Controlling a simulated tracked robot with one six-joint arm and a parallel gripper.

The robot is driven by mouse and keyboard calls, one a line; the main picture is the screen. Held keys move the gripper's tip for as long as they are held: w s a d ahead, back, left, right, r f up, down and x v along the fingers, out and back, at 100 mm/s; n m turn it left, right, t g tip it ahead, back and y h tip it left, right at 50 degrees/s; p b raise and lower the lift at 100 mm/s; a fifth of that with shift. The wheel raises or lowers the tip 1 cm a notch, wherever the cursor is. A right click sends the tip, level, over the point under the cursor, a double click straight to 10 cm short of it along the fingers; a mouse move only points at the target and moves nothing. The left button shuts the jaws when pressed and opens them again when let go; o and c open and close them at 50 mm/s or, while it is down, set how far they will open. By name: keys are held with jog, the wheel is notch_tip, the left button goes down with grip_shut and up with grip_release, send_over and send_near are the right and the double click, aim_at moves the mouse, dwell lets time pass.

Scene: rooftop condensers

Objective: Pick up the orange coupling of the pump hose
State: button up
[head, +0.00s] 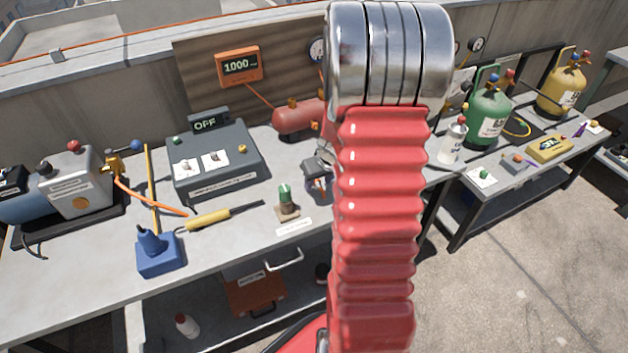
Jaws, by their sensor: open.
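The pump (77,180) is a grey and blue machine at the far left of the bench. An orange hose (140,195) leaves its brass-yellow fitting and runs right across the bench top. Its orange end, which looks like the coupling (180,211), lies just left of a yellow-handled tool and is very small here. My gripper (317,189) seems to show at the left edge of my red arm, which partly hides it. Its dark fingers look apart and point down, to the right of the coupling with a wide gap between.
A grey scale box (215,160) stands behind, and a green-topped fitting (285,203) stands to the right. A yellow rod (151,180) crosses the hose area.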

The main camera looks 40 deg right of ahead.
jog(key=shift+c, duration=0.6)
grip_shut()
